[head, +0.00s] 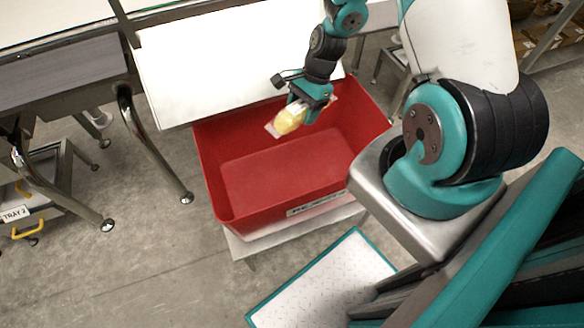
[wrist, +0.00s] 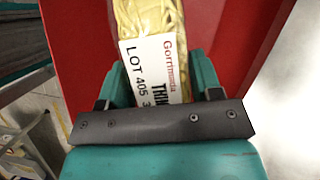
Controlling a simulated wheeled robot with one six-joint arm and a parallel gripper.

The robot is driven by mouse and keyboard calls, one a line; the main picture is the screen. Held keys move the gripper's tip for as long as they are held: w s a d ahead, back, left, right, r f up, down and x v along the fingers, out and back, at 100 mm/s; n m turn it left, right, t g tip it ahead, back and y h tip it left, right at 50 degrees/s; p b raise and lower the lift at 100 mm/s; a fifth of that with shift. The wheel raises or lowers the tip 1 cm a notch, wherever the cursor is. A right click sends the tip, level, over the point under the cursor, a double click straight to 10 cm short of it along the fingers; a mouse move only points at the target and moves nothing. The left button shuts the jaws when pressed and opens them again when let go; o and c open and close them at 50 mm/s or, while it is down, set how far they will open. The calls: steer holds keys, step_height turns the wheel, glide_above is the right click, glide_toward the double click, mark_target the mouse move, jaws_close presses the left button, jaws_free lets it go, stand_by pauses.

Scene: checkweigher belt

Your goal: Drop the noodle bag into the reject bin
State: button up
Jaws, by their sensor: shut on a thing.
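The noodle bag (head: 290,119) is a clear packet of yellow noodles held at my gripper's tip. In the wrist view the noodle bag (wrist: 165,30) shows a white label reading "LOT 405". My gripper (head: 303,104) is shut on the bag; in the wrist view its teal fingers (wrist: 160,85) stand on both sides of it. The reject bin (head: 285,168) is a red open box, and its inside looks empty. The bag hangs over the bin's far part, apart from the floor of the bin. The bin's red wall (wrist: 75,45) fills much of the wrist view.
The bin rests on a low stand (head: 240,246). A white panel (head: 220,65) stands right behind the bin. A grey conveyor frame (head: 60,75) with metal legs is at left, with a cart labelled "TRAY 2" (head: 14,214) below it. Open floor lies at front left.

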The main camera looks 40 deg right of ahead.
steer(key=shift+f+b, duration=0.45)
steer(key=shift+f, duration=0.45)
steer(key=shift+r, duration=0.1)
steer(key=o, duration=1.2)
steer(key=shift+c, duration=0.2)
steer(key=p+v, duration=0.2)
steer(key=v, duration=1.5)
steer(key=shift+r, duration=0.25)
